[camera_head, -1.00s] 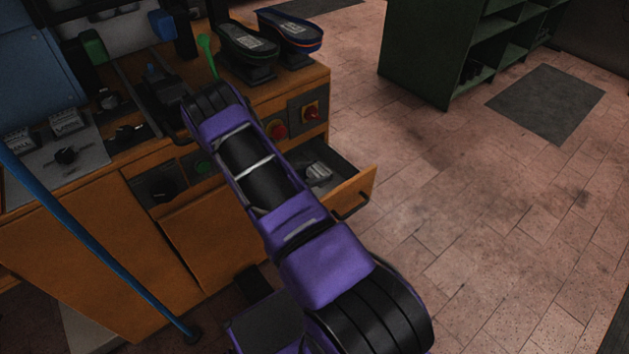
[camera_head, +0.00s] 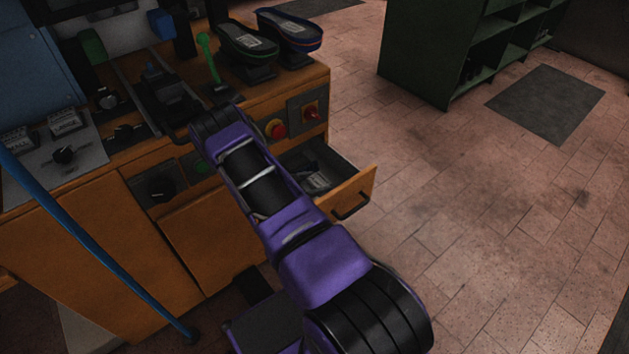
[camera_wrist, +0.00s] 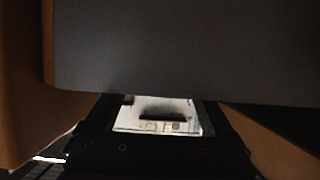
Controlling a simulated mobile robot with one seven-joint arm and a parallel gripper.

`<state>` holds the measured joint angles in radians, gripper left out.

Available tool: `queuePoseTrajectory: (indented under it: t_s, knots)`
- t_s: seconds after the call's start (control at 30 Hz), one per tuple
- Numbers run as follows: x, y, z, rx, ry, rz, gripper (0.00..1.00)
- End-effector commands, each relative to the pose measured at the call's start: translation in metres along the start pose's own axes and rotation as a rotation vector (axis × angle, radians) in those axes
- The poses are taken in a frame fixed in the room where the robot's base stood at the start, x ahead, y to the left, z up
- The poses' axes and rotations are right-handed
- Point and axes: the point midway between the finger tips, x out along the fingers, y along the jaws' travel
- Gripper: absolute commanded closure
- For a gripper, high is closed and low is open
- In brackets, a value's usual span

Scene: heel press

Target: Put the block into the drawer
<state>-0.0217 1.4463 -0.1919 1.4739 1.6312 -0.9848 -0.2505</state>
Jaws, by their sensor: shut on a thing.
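The open drawer (camera_head: 357,186) sticks out of the right end of the orange bench in the head view. My gripper (camera_wrist: 160,128) is a black body low in the wrist view. It is shut on a pale piece with dark marks, which I take as the block (camera_wrist: 128,116). A large dark grey surface fills the upper wrist view, with orange-brown wood at both sides. The fingertips and most of the block's outline are unclear.
The bench (camera_head: 195,240) carries red knobs (camera_head: 277,129), a green lever (camera_head: 207,52) and two shoe-shaped pieces (camera_head: 288,31) on stands. A blue pole (camera_head: 95,245) crosses the left. A green shelf (camera_head: 430,55) stands behind.

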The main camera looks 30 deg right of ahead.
Motion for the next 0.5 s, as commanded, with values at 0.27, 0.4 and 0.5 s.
queuePoseTrajectory:
  t_s: [0.27, 0.4, 0.5]
  knots:
    - [0.000, 0.000, -0.001, 0.000, 0.000, 0.000, 0.00]
    - [-0.002, -0.001, -0.004, 0.001, 0.001, -0.001, 0.00]
    - [-0.006, -0.001, -0.015, 0.001, 0.001, -0.001, 0.00]
